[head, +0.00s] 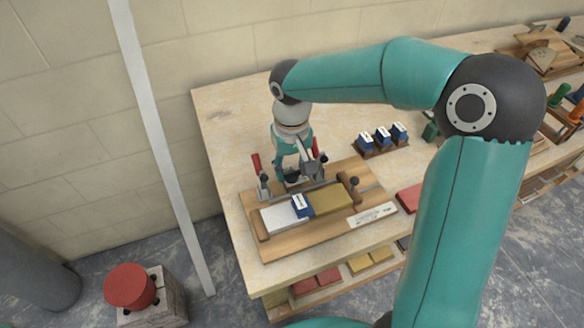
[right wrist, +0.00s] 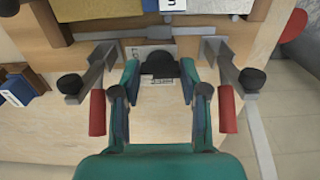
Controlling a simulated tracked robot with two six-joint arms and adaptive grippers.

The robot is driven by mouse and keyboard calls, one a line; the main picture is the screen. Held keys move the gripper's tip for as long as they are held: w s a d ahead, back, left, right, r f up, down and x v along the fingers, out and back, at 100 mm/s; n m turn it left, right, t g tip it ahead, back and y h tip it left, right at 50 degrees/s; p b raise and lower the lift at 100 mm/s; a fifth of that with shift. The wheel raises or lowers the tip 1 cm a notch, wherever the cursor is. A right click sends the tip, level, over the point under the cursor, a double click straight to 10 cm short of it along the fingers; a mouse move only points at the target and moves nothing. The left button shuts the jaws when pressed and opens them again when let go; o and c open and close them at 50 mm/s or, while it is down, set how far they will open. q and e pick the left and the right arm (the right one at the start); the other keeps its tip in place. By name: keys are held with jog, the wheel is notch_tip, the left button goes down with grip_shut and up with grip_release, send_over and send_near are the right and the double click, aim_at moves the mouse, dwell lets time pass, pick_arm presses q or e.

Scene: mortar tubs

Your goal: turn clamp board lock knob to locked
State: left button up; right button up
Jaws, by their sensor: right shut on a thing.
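The wooden clamp board (head: 273,240) lies on the workbench. It carries a white block (head: 279,219), a blue numbered block (head: 302,206) and an olive-yellow block (head: 331,199) in a row. The dark lock knob (right wrist: 160,66) is at the board's edge in the right wrist view, with small printed labels beside it. My right gripper (right wrist: 160,76) is shut on the knob, one fingertip on each side. In the head view my right gripper (head: 291,176) reaches down at the board's far side and largely hides the knob. I cannot tell which setting the knob points to. My left gripper is out of view.
Two clamp levers with red handles (right wrist: 97,112) (right wrist: 227,109) and black tips stand close on both sides of my right gripper. A rack of blue blocks (head: 382,139) is right of the board. The bench top (head: 225,115) behind is clear.

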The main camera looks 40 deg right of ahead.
aim_at(291, 171)
jog(key=shift+r, duration=0.1)
dwell(0.3)
jog(key=o, duration=1.1)
jog(key=shift+o, duration=0.2)
notch_tip(291, 171, up, 12)
